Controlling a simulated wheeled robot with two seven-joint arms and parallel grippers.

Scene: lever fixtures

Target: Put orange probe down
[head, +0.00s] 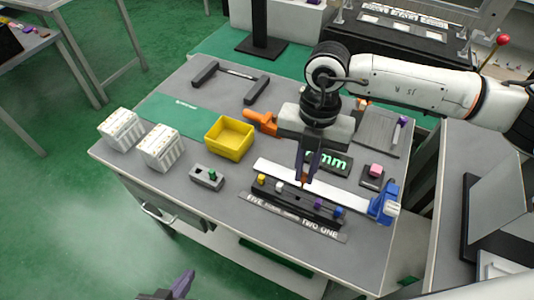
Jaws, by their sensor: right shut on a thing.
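My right gripper (304,178) points down over the middle of a dark rack (298,199) on the grey workbench. It is shut on the orange probe, of which only a small orange bit (303,181) shows between the fingertips. I cannot tell whether the probe touches the rack. Yellow (261,179) and white (279,187) probes stand in the rack to the left, purple (318,203) and blue (338,211) ones to the right. My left gripper (180,284) shows only in part at the bottom edge, away from the bench; its opening is unclear.
A label strip (290,217) lies in front of the rack and a white bar (300,181) behind it. A yellow bin (229,138), white blocks (160,148), a grey block (207,177) and a blue clamp-like device (384,203) stand nearby. The front left bench top is clear.

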